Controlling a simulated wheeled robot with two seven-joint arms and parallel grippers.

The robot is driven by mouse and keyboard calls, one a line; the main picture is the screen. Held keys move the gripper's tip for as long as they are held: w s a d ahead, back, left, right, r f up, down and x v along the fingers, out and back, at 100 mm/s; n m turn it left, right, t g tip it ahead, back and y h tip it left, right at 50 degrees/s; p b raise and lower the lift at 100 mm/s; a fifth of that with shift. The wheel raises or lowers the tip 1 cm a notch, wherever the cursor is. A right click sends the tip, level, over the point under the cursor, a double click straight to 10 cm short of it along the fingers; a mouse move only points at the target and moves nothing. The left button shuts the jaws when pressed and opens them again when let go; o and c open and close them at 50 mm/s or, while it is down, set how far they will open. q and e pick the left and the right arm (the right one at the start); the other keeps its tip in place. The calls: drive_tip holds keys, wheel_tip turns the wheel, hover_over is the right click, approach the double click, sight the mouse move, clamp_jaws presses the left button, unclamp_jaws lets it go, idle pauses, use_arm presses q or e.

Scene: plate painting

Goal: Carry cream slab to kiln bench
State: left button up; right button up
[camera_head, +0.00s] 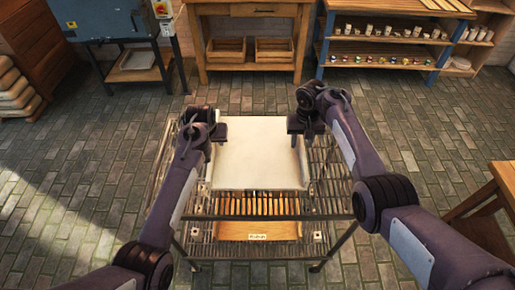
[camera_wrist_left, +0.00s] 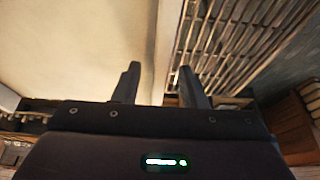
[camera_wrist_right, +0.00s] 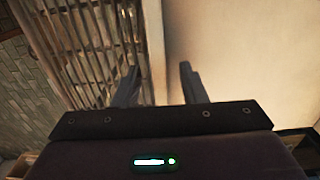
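The cream slab (camera_head: 258,150) lies flat on a slatted metal rack table (camera_head: 330,180) in front of me. My left gripper (camera_head: 214,131) is at its left edge; in the left wrist view the fingers (camera_wrist_left: 160,82) are apart, one on each side of the slab's (camera_wrist_left: 90,50) edge. My right gripper (camera_head: 298,124) is at the right edge; in the right wrist view its fingers (camera_wrist_right: 158,82) are also apart on either side of the slab's (camera_wrist_right: 240,60) edge. I cannot tell whether any finger touches it. Which furniture is the kiln bench is not clear.
A blue-grey kiln-like box (camera_head: 100,18) on a stand is at the back left. A wooden bench (camera_head: 250,75) with two trays stands at the back, beside shelves (camera_head: 385,48) of small pots. A wooden table (camera_head: 500,185) is at the right. Brick floor lies open between.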

use_arm(q)
drive_tip(key=shift+w+f, duration=0.2)
drive_tip(key=shift+f, duration=0.2)
use_arm(e)
drive_tip(key=shift+f, duration=0.45)
use_arm(q)
clamp_jaws()
use_arm(e)
clamp_jaws()
use_arm(q)
drive_tip(key=shift+s, duration=0.1)
idle(0.3)
drive_tip(key=shift+r, duration=0.25)
use_arm(e)
drive_tip(key=shift+w+r, duration=0.1)
drive_tip(key=shift+r, duration=0.15)
use_arm(q)
drive_tip(key=shift+w, duration=0.25)
use_arm(e)
drive_tip(key=shift+w, duration=0.1)
